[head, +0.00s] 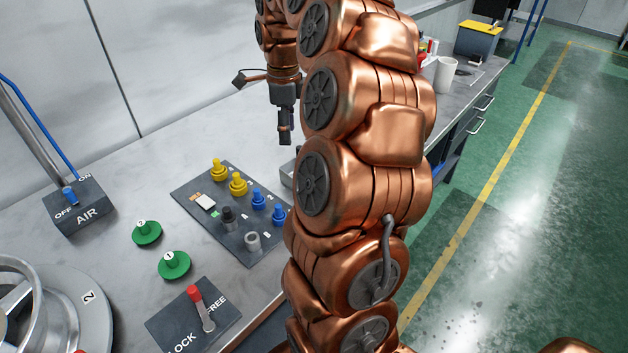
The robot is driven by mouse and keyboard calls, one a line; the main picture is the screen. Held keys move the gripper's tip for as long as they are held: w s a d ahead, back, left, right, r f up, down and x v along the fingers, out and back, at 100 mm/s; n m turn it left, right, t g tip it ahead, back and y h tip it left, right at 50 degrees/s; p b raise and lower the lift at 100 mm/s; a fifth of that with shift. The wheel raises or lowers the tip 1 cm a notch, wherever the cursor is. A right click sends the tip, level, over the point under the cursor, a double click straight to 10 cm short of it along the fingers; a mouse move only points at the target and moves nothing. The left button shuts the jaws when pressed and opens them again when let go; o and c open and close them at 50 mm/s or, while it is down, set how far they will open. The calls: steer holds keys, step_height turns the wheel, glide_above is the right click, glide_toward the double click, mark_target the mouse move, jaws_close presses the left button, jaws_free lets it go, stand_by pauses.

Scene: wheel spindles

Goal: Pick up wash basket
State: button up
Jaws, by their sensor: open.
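I cannot clearly make out a wash basket; my copper-coloured arm covers much of the middle of the head view. A grey edge of something (288,174) shows on the bench just left of my arm, mostly hidden, and I cannot tell what it is. My gripper (285,136) points down above the metal bench (130,185), over the area behind the dark fixture board. It is small and seen edge-on, with nothing visible held in it.
A dark board (232,212) holds yellow, blue and grey plugs. Green discs (147,233), a LOCK/FREE lever (201,308), an AIR switch box (79,207) and a round wheel fixture (60,310) stand left. A white cup (445,74) and yellow-topped bin (479,40) are at back right.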

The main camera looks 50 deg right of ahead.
mark_target(300, 147)
steer(key=d+m, duration=0.1)
steer(key=d, duration=0.1)
steer(key=d+f+m, duration=0.1)
steer(key=d+m, duration=0.1)
steer(key=shift+s+d, duration=0.1)
steer(key=shift+s, duration=0.05)
steer(key=shift+w+d+f+p, duration=0.15)
steer(key=shift+f+p, duration=0.4)
steer(key=shift+f, duration=1.4)
steer(key=shift+w+a+f+p, duration=0.1)
steer(key=shift+f+p, duration=0.4)
steer(key=shift+f, duration=1.4)
jaws_close()
